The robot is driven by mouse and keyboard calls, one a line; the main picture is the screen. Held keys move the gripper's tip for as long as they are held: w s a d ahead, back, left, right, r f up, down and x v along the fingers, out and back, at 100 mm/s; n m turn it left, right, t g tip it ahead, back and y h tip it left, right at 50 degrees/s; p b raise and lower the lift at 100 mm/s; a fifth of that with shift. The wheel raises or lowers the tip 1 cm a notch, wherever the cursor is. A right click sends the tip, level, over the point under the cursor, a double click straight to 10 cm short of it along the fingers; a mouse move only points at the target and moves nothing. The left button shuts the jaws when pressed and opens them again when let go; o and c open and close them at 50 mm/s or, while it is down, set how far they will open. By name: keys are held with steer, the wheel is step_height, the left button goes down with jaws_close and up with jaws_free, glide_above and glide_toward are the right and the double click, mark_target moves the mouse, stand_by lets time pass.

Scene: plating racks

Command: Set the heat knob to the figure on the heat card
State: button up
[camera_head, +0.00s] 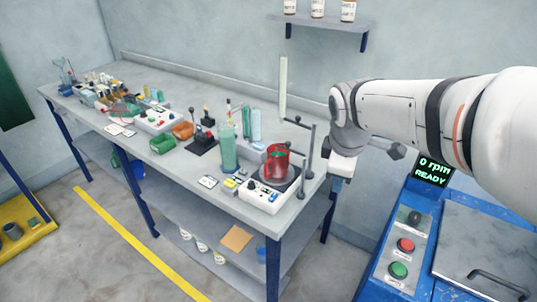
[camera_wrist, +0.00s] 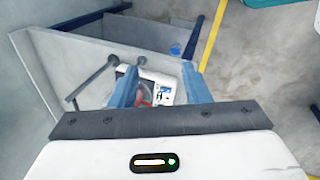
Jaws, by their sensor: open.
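A white hot plate (camera_head: 262,202) stands at the right front corner of the long bench. A red beaker (camera_head: 277,161) sits on its dark top. Small dark knobs show on its front panel; their marks and settings are too small to read. A small pale card (camera_head: 208,181) lies on the bench left of it; I cannot tell whether it is the heat card. My gripper (camera_wrist: 160,76) is open and empty, well above the bench's right end. In the wrist view the hot plate (camera_wrist: 166,91) and beaker (camera_wrist: 145,97) show beyond and between the blue fingers.
Grey posts (camera_head: 311,150) rise beside the hot plate. A green cylinder (camera_head: 228,148) stands to its left. A blue machine (camera_head: 384,265) with red and green buttons is at the right. A wall shelf (camera_head: 322,21) holds bottles.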

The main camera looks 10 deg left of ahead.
steer(key=w+a+f+n+b, duration=0.1)
steer(key=w+a+f+n, duration=0.25)
steer(key=a+n, duration=0.3)
steer(key=w+a+f+n+b, duration=0.25)
steer(key=w+a+n, duration=0.2)
steer(key=a, duration=0.35)
steer(key=n, duration=0.8)
glide_toward(251, 182)
steer(key=f, duration=0.1)
steer(key=shift+t, duration=0.5)
steer(key=x, duration=0.7)
steer(key=shift+s+d+f+b, duration=0.1)
steer(key=shift+s+f+b, duration=0.05)
steer(key=shift+f+b, duration=0.25)
steer(key=shift+c, duration=0.4)
steer(key=shift+r, duration=0.1)
jaws_close()
